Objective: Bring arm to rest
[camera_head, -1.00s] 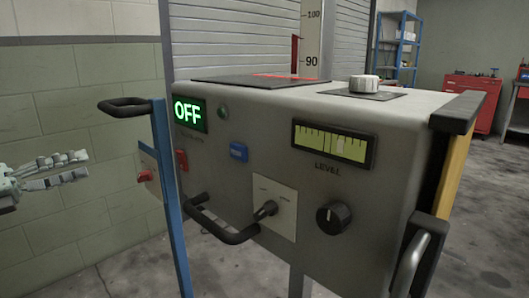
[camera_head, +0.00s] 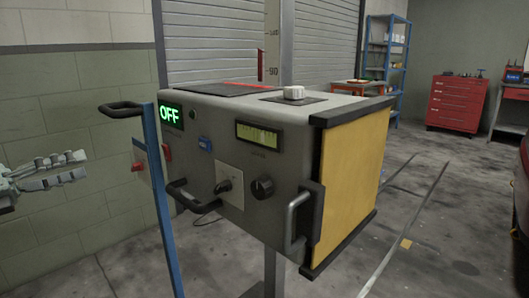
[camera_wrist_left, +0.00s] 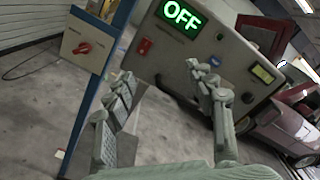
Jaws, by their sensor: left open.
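My left gripper (camera_head: 82,166) is at the left edge of the head view, its fingers pointing right toward a blue post. In the left wrist view its two fingers (camera_wrist_left: 165,98) stand apart with nothing between them. The gripper is clear of the grey control box (camera_head: 290,150). The OFF display also shows in the left wrist view (camera_wrist_left: 182,18). My right gripper is not in view.
A blue post (camera_head: 161,200) with a black handle (camera_head: 121,109) stands between my left gripper and the box. A red tool chest (camera_head: 457,103) and a blue shelf (camera_head: 386,65) stand at the back. A dark red car shows at the right edge. The floor right of the box is open.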

